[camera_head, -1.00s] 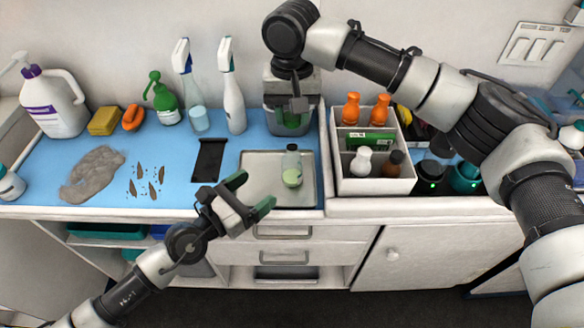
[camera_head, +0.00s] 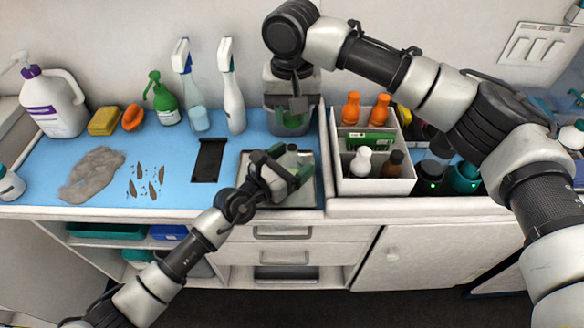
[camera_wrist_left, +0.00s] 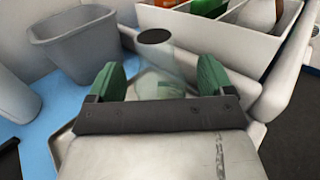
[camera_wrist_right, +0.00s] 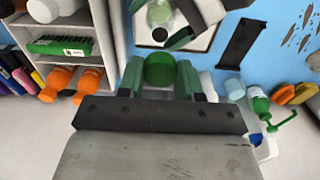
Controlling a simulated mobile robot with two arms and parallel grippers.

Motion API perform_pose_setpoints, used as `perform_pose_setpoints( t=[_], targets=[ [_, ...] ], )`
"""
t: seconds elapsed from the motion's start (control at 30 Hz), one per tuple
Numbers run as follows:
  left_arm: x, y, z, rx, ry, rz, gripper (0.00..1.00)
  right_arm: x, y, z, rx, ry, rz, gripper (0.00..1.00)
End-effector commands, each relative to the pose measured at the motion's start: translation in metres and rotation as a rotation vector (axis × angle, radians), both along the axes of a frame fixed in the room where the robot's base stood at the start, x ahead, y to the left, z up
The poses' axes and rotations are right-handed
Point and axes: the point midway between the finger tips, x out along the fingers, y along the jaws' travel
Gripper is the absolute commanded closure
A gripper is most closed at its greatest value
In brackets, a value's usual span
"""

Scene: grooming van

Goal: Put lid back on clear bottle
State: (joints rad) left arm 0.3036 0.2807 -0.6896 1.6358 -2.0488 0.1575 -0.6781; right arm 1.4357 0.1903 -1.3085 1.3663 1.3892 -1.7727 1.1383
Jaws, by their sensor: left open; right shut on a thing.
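The clear bottle (camera_wrist_left: 161,70) stands on the metal tray, with pale green contents and a dark round top. My left gripper (camera_head: 284,166) is open around it, one green finger on each side in the left wrist view (camera_wrist_left: 160,80). Whether the fingers touch the bottle is unclear. In the head view the gripper hides most of the bottle. My right gripper (camera_wrist_right: 160,80) is shut on a green round thing, seemingly the lid (camera_wrist_right: 159,69). In the head view this gripper points down at the grey bin (camera_wrist_left: 78,48), back of the tray. The bottle also shows in the right wrist view (camera_wrist_right: 160,13).
The tray (camera_head: 310,192) lies near the counter's front edge. A white caddy (camera_head: 373,186) with orange, white and brown bottles stands right of it. Spray bottles (camera_head: 232,95) stand at the back left. A black strip (camera_head: 208,160) lies left of the tray.

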Motion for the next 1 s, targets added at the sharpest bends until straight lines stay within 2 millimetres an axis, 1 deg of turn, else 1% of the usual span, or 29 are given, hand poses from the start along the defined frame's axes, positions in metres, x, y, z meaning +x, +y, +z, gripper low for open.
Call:
perform_pose_setpoints(
  t=[0.1, 0.13, 0.5, 0.6, 0.67, 0.73, 0.9, 1.0],
  targets=[
    [0.000, 0.000, 0.000, 0.000, 0.000, 0.000, 0.18, 0.000, 0.000, 0.000, 0.000, 0.000, 0.000, 0.87],
    [0.000, 0.000, 0.000, 0.000, 0.000, 0.000, 0.21, 0.000, 0.000, 0.000, 0.000, 0.000, 0.000, 0.87],
    [0.000, 0.000, 0.000, 0.000, 0.000, 0.000, 0.78, 0.000, 0.000, 0.000, 0.000, 0.000, 0.000, 0.87],
    [0.000, 0.000, 0.000, 0.000, 0.000, 0.000, 0.92, 0.000, 0.000, 0.000, 0.000, 0.000, 0.000, 0.87],
    [0.000, 0.000, 0.000, 0.000, 0.000, 0.000, 0.92, 0.000, 0.000, -0.001, 0.000, 0.000, 0.000, 0.87],
    [0.000, 0.000, 0.000, 0.000, 0.000, 0.000, 0.92, 0.000, 0.000, -0.007, -0.001, 0.002, 0.000, 0.87],
    [0.000, 0.000, 0.000, 0.000, 0.000, 0.000, 0.92, -0.001, 0.000, -0.033, 0.001, 0.004, 0.000, 0.87],
    [0.000, 0.000, 0.000, 0.000, 0.000, 0.000, 0.92, -0.001, 0.000, -0.045, 0.000, 0.002, 0.001, 0.87]
  ],
)
